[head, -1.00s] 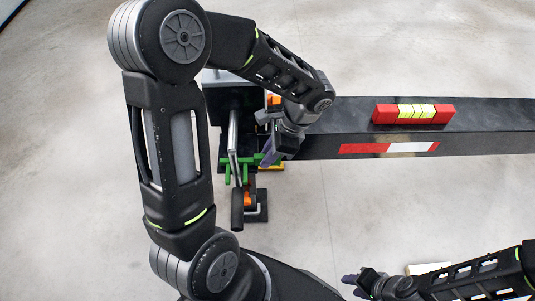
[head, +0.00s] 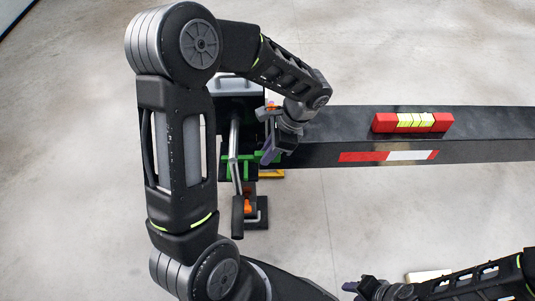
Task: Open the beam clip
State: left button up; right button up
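The black beam (head: 480,119) runs from the middle to the right edge, with a red-and-white marking on its side. At its left end is a clamp-like assembly with green parts (head: 236,166) and a grey lever ending in a black handle (head: 238,217). I cannot tell for sure which part is the beam clip. My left gripper (head: 267,153) points down beside the beam's end, close to the green parts; contact cannot be judged. My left arm hides part of the assembly. My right gripper (head: 347,287) is low in the picture, away from the beam. The finger gaps of both grippers are unclear.
A red block with a yellow middle (head: 412,122) sits on top of the beam. An orange part (head: 247,205) on a black base stands below the assembly. A pale object (head: 428,275) is partly hidden behind my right arm. The surrounding concrete floor is clear.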

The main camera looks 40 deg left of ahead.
pick_arm(q)
jog(key=o, duration=0.4)
jog(key=shift+c, duration=0.2)
jog(key=shift+r, duration=0.1)
jog(key=p+v, duration=0.1)
jog(key=v, duration=0.6)
jog(key=shift+w+d+r, duration=0.15)
jog(key=shift+r, duration=0.15)
